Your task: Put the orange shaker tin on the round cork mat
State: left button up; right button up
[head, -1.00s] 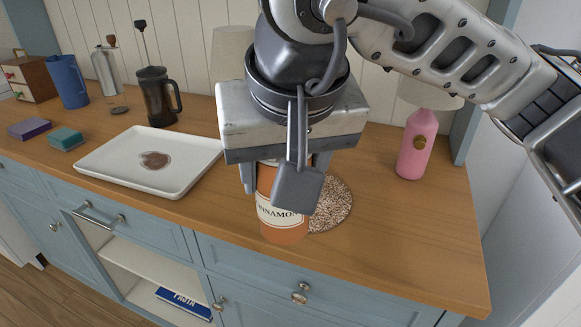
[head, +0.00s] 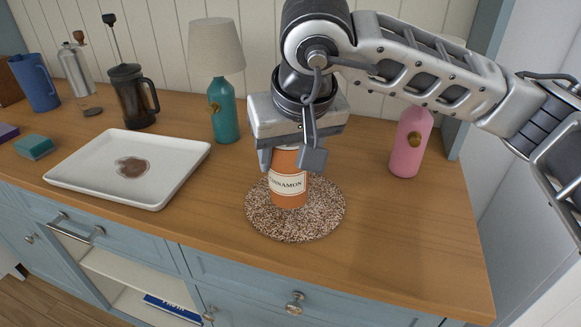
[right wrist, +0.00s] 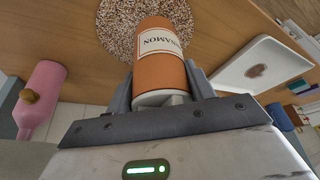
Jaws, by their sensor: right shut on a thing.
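The orange shaker tin (head: 289,190), labelled CINNAMON, is upright over the round speckled cork mat (head: 308,229) in the head view. My right gripper (head: 290,162) is shut on the tin's upper part from above. The right wrist view shows the tin (right wrist: 160,65) between the fingers of my right gripper (right wrist: 158,88), with the mat (right wrist: 116,28) beyond its base. I cannot tell whether the tin's base touches the mat or is just above it. My left gripper is not in view.
A white tray (head: 180,180) with a brown stain lies left of the mat. A French press (head: 130,97) and blue jug (head: 36,84) stand at the back left. The counter's right front is clear.

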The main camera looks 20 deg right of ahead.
aim_at(291, 172)
jog(key=shift+w+d+f, duration=0.1)
jog(key=shift+w+f, duration=0.1)
jog(key=shift+f, duration=0.1)
jog(key=f, duration=0.3)
jog(key=shift+w+d+f+p, duration=0.1)
jog(key=shift+w+d+p, duration=0.05)
jog(key=shift+w+p, duration=0.15)
jog(key=shift+f, duration=0.15)
jog(key=shift+f, duration=0.1)
jog(key=shift+f+b, duration=0.2)
jog(key=shift+b, duration=0.15)
jog(key=o, duration=1)
jog(key=shift+r, duration=0.1)
jog(key=shift+s, duration=0.1)
